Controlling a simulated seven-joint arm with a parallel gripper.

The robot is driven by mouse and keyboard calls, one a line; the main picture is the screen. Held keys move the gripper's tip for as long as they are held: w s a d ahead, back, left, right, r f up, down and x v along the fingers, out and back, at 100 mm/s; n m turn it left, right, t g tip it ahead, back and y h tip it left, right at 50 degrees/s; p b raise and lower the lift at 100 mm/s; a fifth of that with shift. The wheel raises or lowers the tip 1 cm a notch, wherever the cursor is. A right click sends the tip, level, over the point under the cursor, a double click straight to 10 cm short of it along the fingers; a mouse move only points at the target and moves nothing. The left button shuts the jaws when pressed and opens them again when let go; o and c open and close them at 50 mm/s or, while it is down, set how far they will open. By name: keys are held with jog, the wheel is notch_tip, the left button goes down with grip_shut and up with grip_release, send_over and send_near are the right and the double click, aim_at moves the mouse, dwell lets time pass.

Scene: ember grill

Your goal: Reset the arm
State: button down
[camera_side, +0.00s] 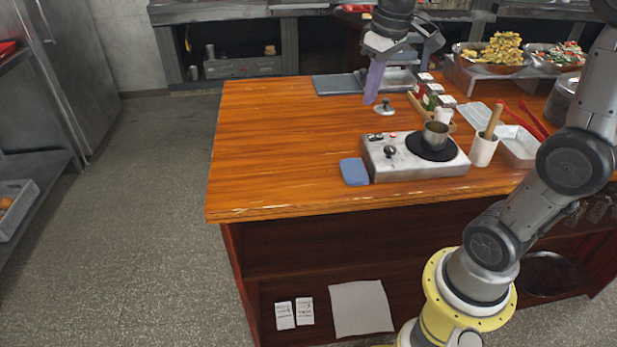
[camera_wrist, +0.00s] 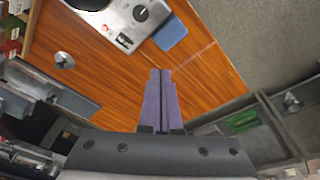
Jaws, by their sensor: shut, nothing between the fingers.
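My gripper (camera_side: 371,103) is shut and empty, its purple fingers pointing down above the far part of the wooden table (camera_side: 270,140). In the wrist view the two purple fingers (camera_wrist: 161,72) lie side by side over bare wood. The fingers are clear of the nearby things. A silver lid with a knob (camera_side: 385,108) lies just right of the fingertips in the side view, and it also shows in the wrist view (camera_wrist: 64,60).
A hot plate (camera_side: 415,168) bears a small metal pot (camera_side: 435,135). A blue sponge (camera_side: 354,171) lies beside it. A white cup (camera_side: 483,150), spice boxes, and food trays (camera_side: 490,68) crowd the right. A dark tray (camera_side: 340,84) lies at the back. The table's left half is clear.

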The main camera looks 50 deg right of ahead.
jog(key=s+a+r+n+t, duration=0.1)
jog(key=s+a+n+t, duration=0.1)
jog(key=s+a, duration=0.65)
jog(key=s+a+f+t, duration=0.1)
jog(key=s+f, duration=0.4)
jog(key=shift+s+f+m+t+y, duration=0.3)
jog(key=shift+s+m, duration=0.1)
